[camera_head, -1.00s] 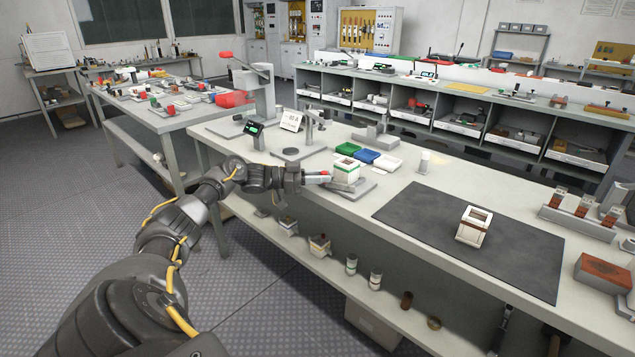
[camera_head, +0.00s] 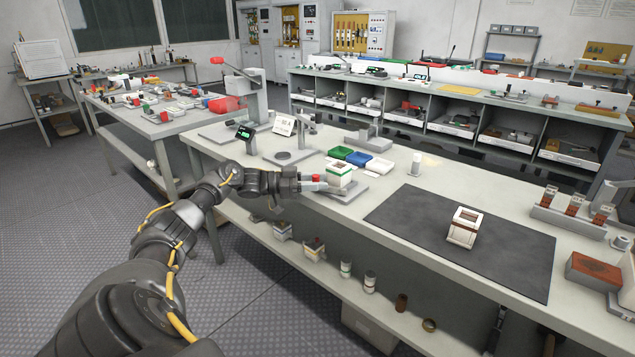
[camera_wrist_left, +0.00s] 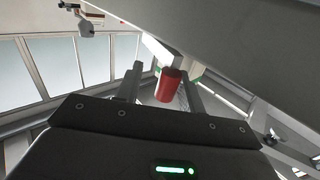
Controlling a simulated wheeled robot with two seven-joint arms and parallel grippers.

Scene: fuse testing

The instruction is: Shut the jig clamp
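The jig (camera_head: 352,193) is a grey plate near the front edge of the long bench. It carries a white and green block (camera_head: 340,176). A red clamp handle (camera_head: 316,178) shows at its left side. My left gripper (camera_head: 318,187) is at this handle, reaching in from the left. In the left wrist view the red handle (camera_wrist_left: 170,86) stands between the two fingers (camera_wrist_left: 162,92), with a gap on the left finger's side, so the gripper looks open around it. The rest of the clamp is mostly hidden by the gripper. My right gripper is out of view.
Green, blue and white bins (camera_head: 361,158) lie behind the jig. A stand with a round base (camera_head: 290,157) is to its left. A dark mat (camera_head: 420,215) with a white and brown block (camera_head: 464,227) lies to the right. A lower shelf (camera_head: 330,272) holds small parts.

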